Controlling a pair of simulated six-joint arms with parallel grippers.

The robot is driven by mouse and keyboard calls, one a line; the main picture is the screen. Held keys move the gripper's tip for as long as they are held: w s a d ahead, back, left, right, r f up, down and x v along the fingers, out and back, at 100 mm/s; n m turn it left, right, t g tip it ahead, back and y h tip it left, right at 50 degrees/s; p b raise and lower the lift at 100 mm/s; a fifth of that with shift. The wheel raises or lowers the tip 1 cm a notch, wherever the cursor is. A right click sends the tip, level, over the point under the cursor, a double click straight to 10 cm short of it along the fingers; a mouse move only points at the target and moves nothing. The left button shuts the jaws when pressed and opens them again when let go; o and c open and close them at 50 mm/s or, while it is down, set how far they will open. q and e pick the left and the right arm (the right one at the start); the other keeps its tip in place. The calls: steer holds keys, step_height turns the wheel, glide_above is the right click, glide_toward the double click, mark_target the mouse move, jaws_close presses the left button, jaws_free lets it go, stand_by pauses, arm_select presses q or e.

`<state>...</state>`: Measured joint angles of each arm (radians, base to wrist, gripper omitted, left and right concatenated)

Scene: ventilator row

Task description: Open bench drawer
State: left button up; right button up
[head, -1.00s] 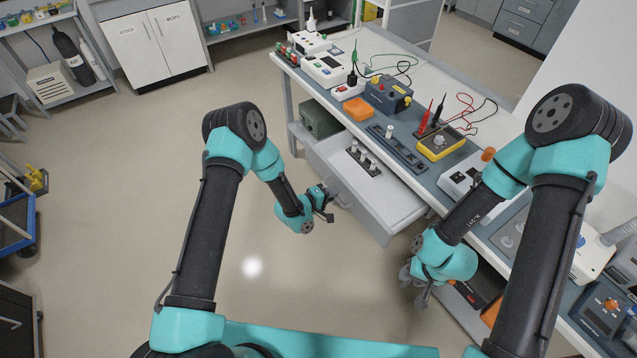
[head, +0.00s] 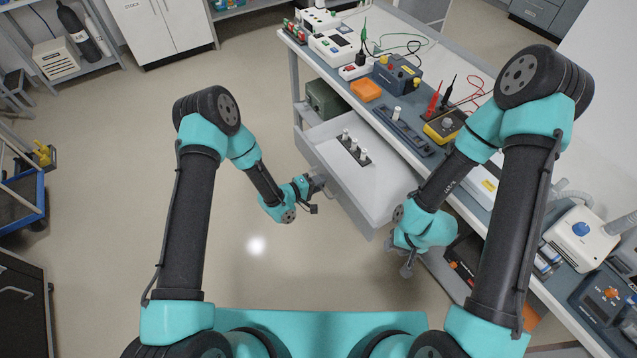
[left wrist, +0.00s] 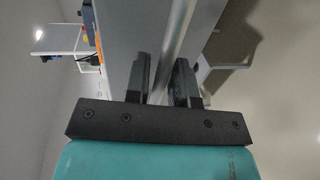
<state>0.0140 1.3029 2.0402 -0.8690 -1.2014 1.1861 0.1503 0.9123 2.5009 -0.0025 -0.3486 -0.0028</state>
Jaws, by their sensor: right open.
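The bench drawer (head: 377,187) is pulled well out from under the bench top, with its pale inside showing. Its grey front faces my left arm. My left gripper (head: 318,188) is at the drawer handle. In the left wrist view its two dark fingers (left wrist: 163,78) stand on either side of the metal bar handle (left wrist: 178,35) and are closed around it. My right gripper (head: 407,268) hangs open and empty, below and to the right of the drawer front.
A dark strip with several white pegs (head: 354,150) stands in the drawer. The bench top (head: 440,65) holds meters, leads and an orange box (head: 366,90). A green case (head: 325,102) sits below it. The floor left of the drawer is clear.

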arm_select(q)
steer(key=shift+o, duration=1.1)
steer(key=v, duration=1.7)
steer(key=shift+a, duration=0.2)
steer(key=shift+s+f, duration=0.1)
steer(key=s+a+m+g+y, duration=0.2)
steer(key=s+a+g+y, duration=0.1)
steer(key=s, duration=0.4)
steer(key=s+a+f+m+g+y, duration=0.1)
steer(key=s+a+m+g+y, duration=0.1)
steer(key=s+a+g+y, duration=0.2)
steer(key=s+y, duration=0.2)
steer(key=s, duration=0.1)
steer(key=shift+s+f+m+g, duration=0.3)
steer(key=shift+s+m, duration=0.05)
steer(key=shift+m, duration=0.05)
stand_by(3.1)
